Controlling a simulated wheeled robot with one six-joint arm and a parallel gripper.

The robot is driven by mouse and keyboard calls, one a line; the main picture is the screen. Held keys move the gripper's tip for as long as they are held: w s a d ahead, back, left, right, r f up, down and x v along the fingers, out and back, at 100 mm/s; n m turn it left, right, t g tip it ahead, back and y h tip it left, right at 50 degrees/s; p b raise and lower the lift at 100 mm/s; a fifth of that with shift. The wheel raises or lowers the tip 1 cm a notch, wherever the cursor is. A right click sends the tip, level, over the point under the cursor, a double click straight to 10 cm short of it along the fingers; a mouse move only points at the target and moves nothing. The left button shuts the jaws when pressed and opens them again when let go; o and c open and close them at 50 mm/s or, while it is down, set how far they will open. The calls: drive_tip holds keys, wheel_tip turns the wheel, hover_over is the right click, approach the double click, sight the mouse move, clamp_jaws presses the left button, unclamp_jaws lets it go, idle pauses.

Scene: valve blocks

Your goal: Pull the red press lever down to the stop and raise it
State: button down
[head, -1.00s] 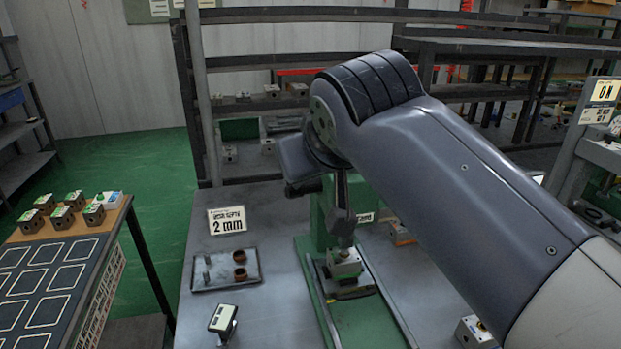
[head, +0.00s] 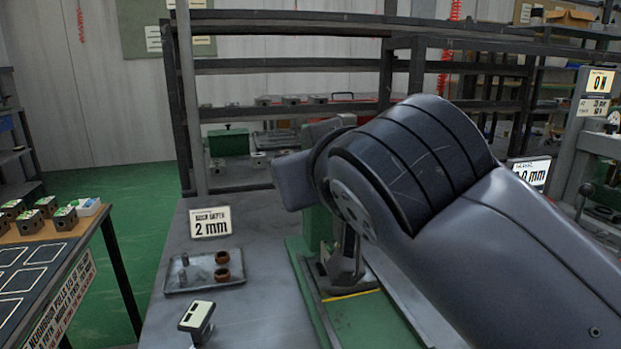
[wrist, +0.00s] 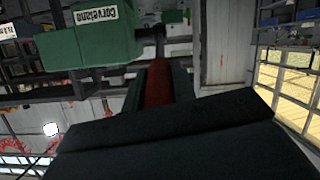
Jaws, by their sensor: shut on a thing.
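The red press lever (wrist: 158,84) shows in the wrist view as a short red grip, with a dark rod at its far end. My gripper (wrist: 160,72) is shut on it, with dark fingers along both sides. The green press body (wrist: 88,42), with a white name label, is at the upper left of the wrist view. In the head view the green press column (head: 318,228) is partly behind my arm. The lever and my fingertips are hidden there. The foot of the press (head: 345,272) is partly covered, so the ram's contact is unclear.
A grey tray (head: 178,279) with small parts and a "2 mm" sign (head: 210,222) stand left of the press. A small white-topped device (head: 196,317) is in front. A table with blocks (head: 30,247) is at far left. A display (head: 531,172) is behind my arm.

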drive_tip(key=shift+f, duration=0.4)
drive_tip(key=c, duration=1.2)
unclamp_jaws()
drive_tip(key=shift+s+r, duration=0.1)
drive_tip(key=shift+o, duration=0.2)
drive_tip(key=shift+s+r, duration=0.1)
drive_tip(key=shift+r, duration=0.05)
drive_tip(key=shift+s+r, duration=0.1)
drive_tip(key=shift+s, duration=0.25)
drive_tip(key=v, duration=0.9)
drive_tip(key=shift+s+d+p, duration=0.25)
drive_tip(key=shift+s+p, duration=0.15)
drive_tip(key=shift+p, duration=0.05)
drive_tip(key=shift+a, duration=0.1)
